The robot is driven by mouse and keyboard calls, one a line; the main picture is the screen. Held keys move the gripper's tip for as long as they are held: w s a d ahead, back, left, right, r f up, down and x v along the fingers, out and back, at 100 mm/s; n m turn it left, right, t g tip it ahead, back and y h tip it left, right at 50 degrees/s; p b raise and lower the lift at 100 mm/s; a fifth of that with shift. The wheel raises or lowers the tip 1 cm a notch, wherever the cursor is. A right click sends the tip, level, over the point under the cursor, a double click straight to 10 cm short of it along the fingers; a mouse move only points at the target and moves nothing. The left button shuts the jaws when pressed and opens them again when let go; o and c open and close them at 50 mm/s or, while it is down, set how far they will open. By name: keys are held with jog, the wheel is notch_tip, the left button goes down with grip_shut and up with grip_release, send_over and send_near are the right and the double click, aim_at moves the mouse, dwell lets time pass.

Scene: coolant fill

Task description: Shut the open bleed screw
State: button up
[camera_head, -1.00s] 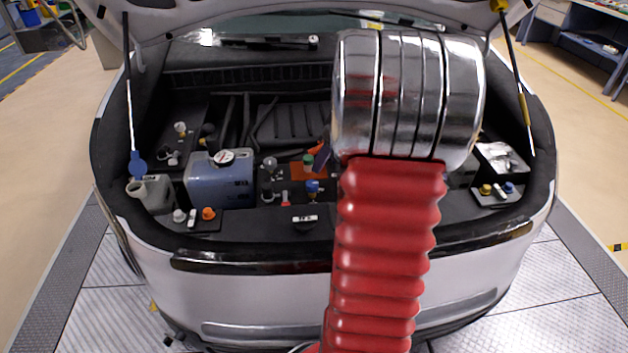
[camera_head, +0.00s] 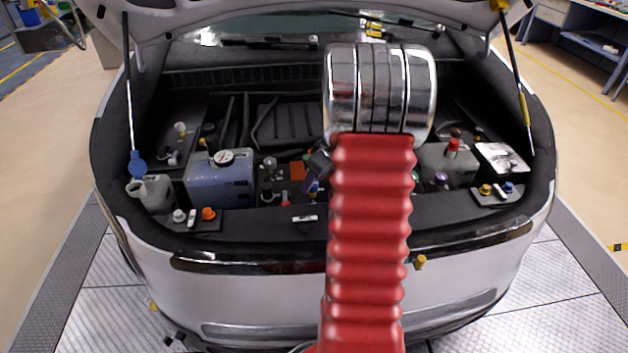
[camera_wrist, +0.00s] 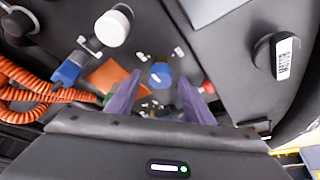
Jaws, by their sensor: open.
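A round blue knob (camera_wrist: 160,74) with a white mark on its top stands on the dark panel in the wrist view; I take it for the bleed screw, but cannot tell for certain. Two white marks lie on the panel beyond it. My gripper (camera_wrist: 160,82) is open, with one purple-grey finger on each side of the knob. Whether the fingers touch it or are level with it is unclear. In the head view, the blue knob (camera_head: 311,186) is partly hidden by my arm and the gripper's end.
An orange plate (camera_wrist: 106,76), a white cap (camera_wrist: 112,28) and an orange coiled hose (camera_wrist: 25,88) lie left of the knob. A black knob with a white label (camera_wrist: 277,56) is at right. In the head view, a blue tank (camera_head: 220,180) stands left and a grey reservoir (camera_head: 446,165) right.

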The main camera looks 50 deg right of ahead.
jog(key=shift+c, duration=0.2)
jog(key=c, duration=1)
jog(key=shift+m, duration=0.3)
jog(key=shift+a+m+h, duration=0.1)
jog(key=shift+m+h, duration=0.6)
jog(key=shift+m, duration=0.8)
jog(key=shift+a+m+g+h, duration=0.15)
jog(key=shift+m+h, duration=0.3)
jog(key=shift+m, duration=0.9)
jog(key=shift+m+g+h, duration=0.25)
jog(key=shift+m+h, duration=0.2)
jog(key=shift+m, duration=0.9)
jog(key=shift+w+a+m+g+h, duration=0.1)
jog(key=shift+m+g+h, duration=0.25)
jog(key=shift+m, duration=0.8)
jog(key=shift+w+m+g+h, duration=0.15)
jog(key=shift+m+g, duration=0.3)
jog(key=shift+m, duration=0.7)
jog(key=shift+w+m+g+h, duration=0.1)
jog(key=shift+m+g+h, duration=0.45)
jog(key=shift+m, duration=1.65)
jog(key=shift+a+g+y, duration=0.1)
jog(key=shift+g+y, duration=0.15)
